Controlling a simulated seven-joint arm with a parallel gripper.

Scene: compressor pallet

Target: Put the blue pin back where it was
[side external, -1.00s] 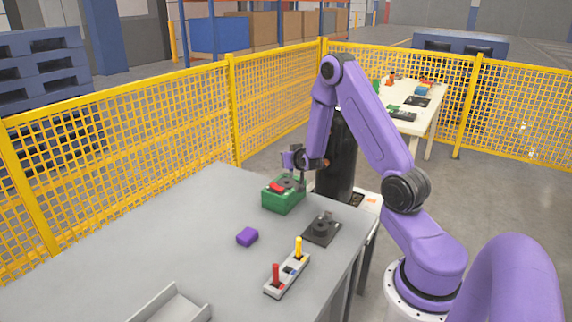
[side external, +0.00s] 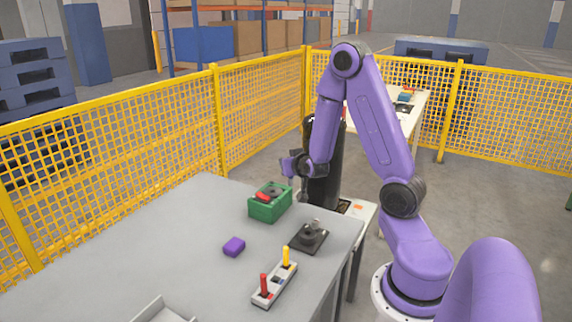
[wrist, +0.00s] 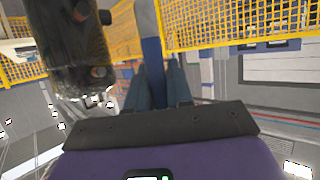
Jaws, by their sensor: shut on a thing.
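My gripper (side external: 303,190) is to the right of the green box, near the far right edge of the table. In the wrist view its fingers (wrist: 158,88) are closed around a blue bar, which appears to be the blue pin (wrist: 150,45). The pin is too small to make out in the side view. A light pin rack (side external: 274,286) lies near the table's right edge. A red pin (side external: 264,284) stands at its near end and a yellow pin (side external: 286,257) at its far end. A small blue mark shows between them, with no pin standing there.
The green box (side external: 268,210) has a red piece and a dark part on top. A purple block (side external: 234,246) and a grey tray (side external: 165,308) lie left of the rack. Yellow fencing (side external: 110,140) surrounds the area.

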